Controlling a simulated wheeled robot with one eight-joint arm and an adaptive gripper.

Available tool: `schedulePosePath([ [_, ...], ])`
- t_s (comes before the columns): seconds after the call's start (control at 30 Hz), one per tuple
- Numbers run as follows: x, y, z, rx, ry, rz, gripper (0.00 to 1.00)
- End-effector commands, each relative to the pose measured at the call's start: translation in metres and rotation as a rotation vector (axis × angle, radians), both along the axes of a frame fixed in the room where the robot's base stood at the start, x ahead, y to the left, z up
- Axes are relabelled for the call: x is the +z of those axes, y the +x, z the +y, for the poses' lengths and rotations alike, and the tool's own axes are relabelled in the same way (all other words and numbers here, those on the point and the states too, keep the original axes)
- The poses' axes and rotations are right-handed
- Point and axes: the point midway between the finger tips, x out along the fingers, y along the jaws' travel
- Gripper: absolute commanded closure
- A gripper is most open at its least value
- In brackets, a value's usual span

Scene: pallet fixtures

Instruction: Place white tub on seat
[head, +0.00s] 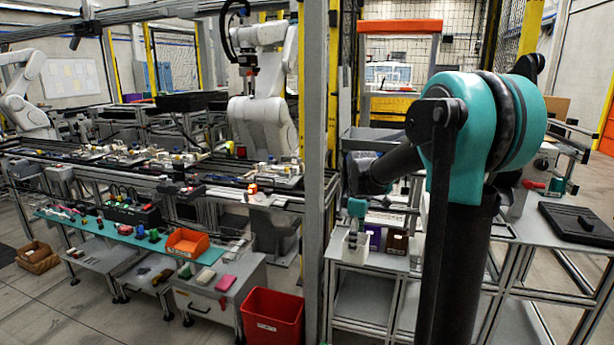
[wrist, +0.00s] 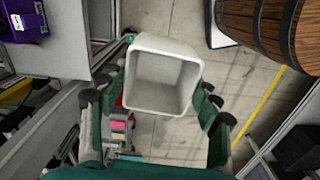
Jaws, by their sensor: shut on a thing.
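The white tub (wrist: 160,75) is square with an open, empty top, and it fills the middle of the wrist view. My gripper (wrist: 158,98) is shut on it, with a green finger on the left and right of its walls. In the head view the tub (head: 355,245) shows small below my gripper (head: 357,222), beside the grey bench at the centre right. Whether it touches anything below is hard to tell there. The wrist view shows floor well beneath it. I cannot make out which surface is the seat.
A purple box (head: 374,237) and a brown box (head: 396,243) stand on the bench (head: 350,259) to the right of the tub. A grey post (head: 314,170) rises at left. A red bin (head: 272,317) stands on the floor. A wooden barrel (wrist: 275,28) is at upper right in the wrist view.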

Motion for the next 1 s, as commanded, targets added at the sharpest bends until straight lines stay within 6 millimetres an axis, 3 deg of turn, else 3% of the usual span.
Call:
schedulePosePath([
  [0.37,-0.068,0.021,-0.011,-0.364,0.0,0.0,0.66],
  [0.7,-0.174,0.031,-0.029,-0.938,0.0,0.0,0.66],
  [0.83,-0.197,0.029,-0.034,-1.079,0.0,0.0,0.66],
  [1.0,-0.211,0.028,-0.037,-1.164,0.0,0.0,0.66],
])
